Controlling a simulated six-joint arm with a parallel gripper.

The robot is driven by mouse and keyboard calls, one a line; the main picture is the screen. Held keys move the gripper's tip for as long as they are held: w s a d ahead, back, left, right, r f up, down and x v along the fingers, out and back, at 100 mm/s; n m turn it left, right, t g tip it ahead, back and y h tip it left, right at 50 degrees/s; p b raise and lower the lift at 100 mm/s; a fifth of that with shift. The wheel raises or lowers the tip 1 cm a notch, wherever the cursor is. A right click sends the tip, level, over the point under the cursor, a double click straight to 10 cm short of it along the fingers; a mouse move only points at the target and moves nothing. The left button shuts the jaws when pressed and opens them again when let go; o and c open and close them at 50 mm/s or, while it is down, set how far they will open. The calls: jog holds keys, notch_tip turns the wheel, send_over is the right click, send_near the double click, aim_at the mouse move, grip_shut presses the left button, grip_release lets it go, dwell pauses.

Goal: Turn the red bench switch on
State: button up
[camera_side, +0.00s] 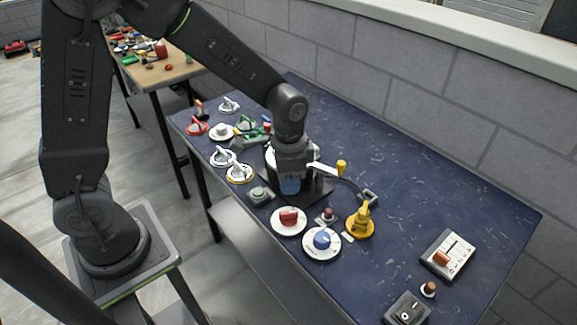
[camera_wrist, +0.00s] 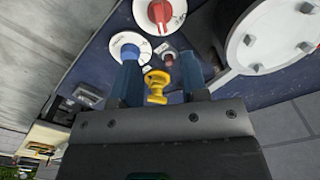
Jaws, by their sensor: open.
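A red knob on a round white plate (camera_side: 289,219) sits near the front edge of the blue bench. It also shows at the top of the wrist view (camera_wrist: 158,12). A second red switch on a round red-rimmed base (camera_side: 195,127) stands at the bench's far left end; I cannot tell which one the task names. Neither knob's on or off state is readable. My gripper (camera_side: 290,187) points down above the bench, behind and beside the nearer red knob, apart from it. Its blue fingers (camera_wrist: 159,60) are spread, with nothing held between them.
A blue knob (camera_side: 322,240), a yellow valve (camera_side: 360,222) and a small red-brown button (camera_side: 327,214) crowd near the red knob. A white crank wheel (camera_wrist: 270,38) with a yellow handle (camera_side: 341,167) is close to my gripper. A slider box (camera_side: 447,254) and black rocker switch (camera_side: 407,309) lie right.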

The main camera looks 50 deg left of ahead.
jog(key=shift+r, duration=1.55)
jog(key=s+a+r+n+t, duration=0.2)
jog(key=s+r+n, duration=0.1)
jog(key=s+r, duration=0.3)
jog(key=s+a+r+n+t, duration=0.2)
jog(key=s+r+n+t, duration=0.1)
jog(key=s+r, duration=0.4)
jog(key=shift+s+a+t, duration=0.3)
jog(key=shift+s+a, duration=0.05)
jog(key=shift+s, duration=0.5)
jog(key=shift+r, duration=0.1)
jog(key=shift+c, duration=0.2)
